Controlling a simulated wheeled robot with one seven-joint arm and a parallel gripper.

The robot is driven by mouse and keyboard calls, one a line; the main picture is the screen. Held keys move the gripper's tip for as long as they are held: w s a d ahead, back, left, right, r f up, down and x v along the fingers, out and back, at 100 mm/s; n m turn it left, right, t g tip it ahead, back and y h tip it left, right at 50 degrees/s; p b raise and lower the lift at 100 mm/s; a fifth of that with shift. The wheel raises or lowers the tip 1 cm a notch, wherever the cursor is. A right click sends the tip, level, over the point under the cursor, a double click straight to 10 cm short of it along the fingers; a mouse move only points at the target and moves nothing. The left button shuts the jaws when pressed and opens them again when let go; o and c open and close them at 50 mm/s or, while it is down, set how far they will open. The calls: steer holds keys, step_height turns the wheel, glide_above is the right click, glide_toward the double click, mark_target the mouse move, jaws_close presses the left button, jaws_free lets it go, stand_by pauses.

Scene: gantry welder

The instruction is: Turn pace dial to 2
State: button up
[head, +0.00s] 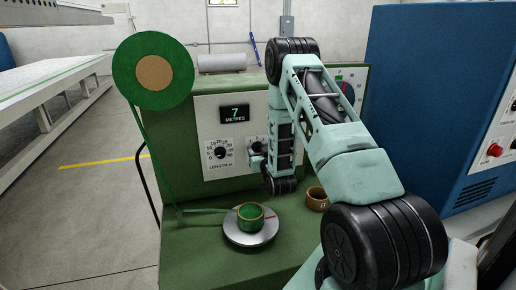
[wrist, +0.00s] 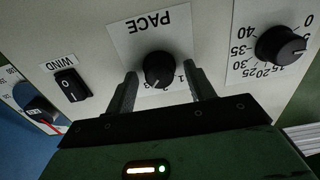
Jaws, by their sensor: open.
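The pace dial (wrist: 159,67) is a round black knob on a white plate marked PACE, upside down in the wrist view. Numerals show along its lower side, partly hidden, and I cannot tell clearly which one its pointer faces. My gripper (wrist: 161,76) is open, with one finger to each side of the knob. A gap shows on both sides, so it does not hold the knob. In the head view my gripper (head: 257,158) is at the front panel of the green machine, partly covering the pace dial (head: 257,143).
A length dial (head: 221,152) sits left of the pace dial, below a display (head: 235,114) reading 7 metres. The wrist view shows a WIND rocker switch (wrist: 72,85). A turntable (head: 248,230) with a green roll and a brown ring (head: 317,199) stand below on the ledge.

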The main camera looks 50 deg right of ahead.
steer(key=c, duration=1)
steer(key=shift+b, duration=0.4)
steer(key=shift+f+n+b, duration=0.2)
steer(key=shift+n+b, duration=0.8)
steer(key=shift+b, duration=0.25)
steer(key=n+b, duration=0.2)
steer(key=b, duration=0.1)
steer(key=shift+w+a, duration=0.1)
steer(key=n+b, duration=0.4)
steer(key=shift+r+n+b, duration=0.1)
steer(key=shift+n+b, duration=0.3)
